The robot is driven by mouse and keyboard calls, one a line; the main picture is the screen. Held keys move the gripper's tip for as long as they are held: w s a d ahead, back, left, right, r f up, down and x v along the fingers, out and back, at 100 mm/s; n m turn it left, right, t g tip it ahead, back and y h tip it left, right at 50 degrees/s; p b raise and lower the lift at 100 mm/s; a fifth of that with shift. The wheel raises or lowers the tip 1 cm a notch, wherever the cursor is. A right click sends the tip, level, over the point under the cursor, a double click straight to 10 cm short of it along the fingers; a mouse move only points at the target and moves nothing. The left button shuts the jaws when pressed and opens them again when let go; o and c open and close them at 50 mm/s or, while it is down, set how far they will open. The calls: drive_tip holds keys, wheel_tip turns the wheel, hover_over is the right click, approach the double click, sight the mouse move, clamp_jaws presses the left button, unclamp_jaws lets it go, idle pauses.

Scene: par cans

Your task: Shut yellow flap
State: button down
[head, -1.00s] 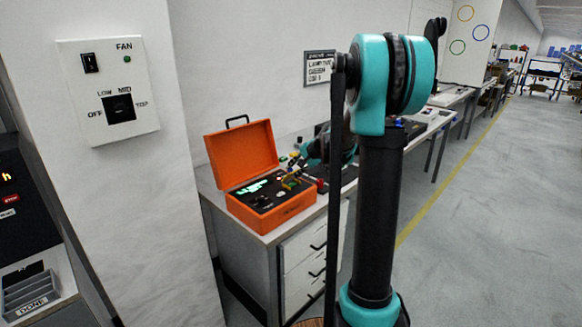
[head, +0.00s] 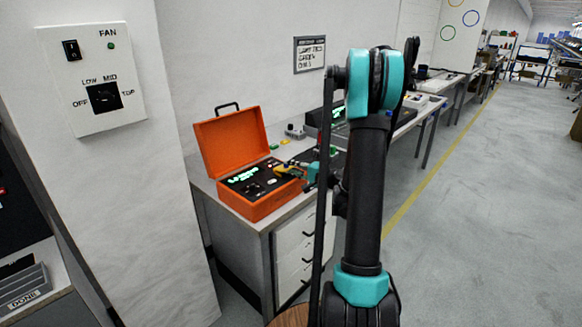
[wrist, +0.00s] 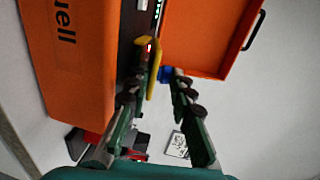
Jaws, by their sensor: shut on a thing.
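An orange case (head: 262,206) stands on a bench with its orange lid (head: 231,140) raised; inside is a black panel with green lit text. The yellow flap (wrist: 154,70) shows in the wrist view as a narrow strip standing up at the case's edge. A yellow patch (head: 283,168) shows by my gripper (head: 300,170) in the head view, at the right side of the panel. A small blue part (wrist: 165,74) is beside the fingertips.
A white fan switch box (head: 101,80) is on the wall at left. A drawer cabinet (head: 300,255) is under the bench. Small coloured items and a dark device (head: 330,118) stand behind the case. The floor at right is open.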

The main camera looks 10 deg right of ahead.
drive_tip(key=shift+f, duration=0.1)
idle(0.3)
drive_tip(key=c, duration=1.5)
unclamp_jaws()
